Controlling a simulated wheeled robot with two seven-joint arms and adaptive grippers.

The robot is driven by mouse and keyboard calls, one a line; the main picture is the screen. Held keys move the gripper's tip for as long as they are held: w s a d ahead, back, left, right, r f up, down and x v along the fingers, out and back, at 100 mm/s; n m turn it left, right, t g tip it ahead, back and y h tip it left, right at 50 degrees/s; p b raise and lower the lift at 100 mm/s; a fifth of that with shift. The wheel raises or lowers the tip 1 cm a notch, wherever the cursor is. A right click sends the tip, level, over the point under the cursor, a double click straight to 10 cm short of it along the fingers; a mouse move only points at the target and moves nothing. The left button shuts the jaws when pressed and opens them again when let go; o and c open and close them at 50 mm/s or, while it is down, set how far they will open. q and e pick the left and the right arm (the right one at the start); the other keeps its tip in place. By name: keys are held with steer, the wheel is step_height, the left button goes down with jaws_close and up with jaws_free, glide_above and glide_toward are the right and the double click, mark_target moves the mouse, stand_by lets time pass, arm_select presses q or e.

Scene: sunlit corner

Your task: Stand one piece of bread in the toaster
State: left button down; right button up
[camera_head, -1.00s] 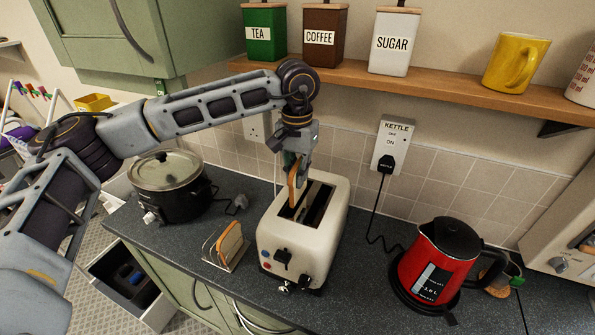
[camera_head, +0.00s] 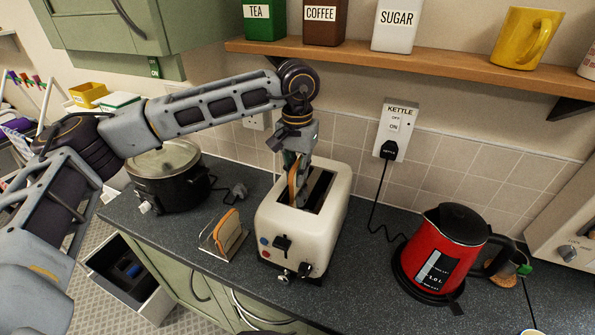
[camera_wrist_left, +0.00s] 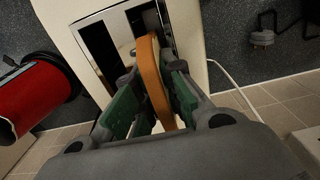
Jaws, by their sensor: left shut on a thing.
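The cream toaster (camera_head: 290,235) stands on the dark worktop with two long slots in its top. My left gripper (camera_head: 297,172) is above its left slot, shut on a piece of bread (camera_head: 292,186) that is held upright. In the left wrist view, the green finger pads of my left gripper (camera_wrist_left: 152,98) press the bread (camera_wrist_left: 151,70) from both sides. Its far end is at one slot of the toaster (camera_wrist_left: 187,30); how deep it sits is unclear. The other slot looks empty. My right gripper is out of view.
A rack (camera_head: 212,243) holding bread stands left of the toaster. A black slow cooker (camera_head: 170,190) is further left. A red kettle (camera_head: 432,255) stands to the right. A wooden shelf (camera_head: 420,65) with canisters runs above. An open drawer (camera_head: 125,275) is below left.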

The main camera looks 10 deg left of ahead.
arm_select(q)
steer(key=shift+f, duration=0.1)
steer(key=c, duration=1.4)
jaws_free()
steer(key=shift+c, duration=0.2)
steer(key=shift+r, duration=6.05)
steer(key=shift+f, duration=0.1)
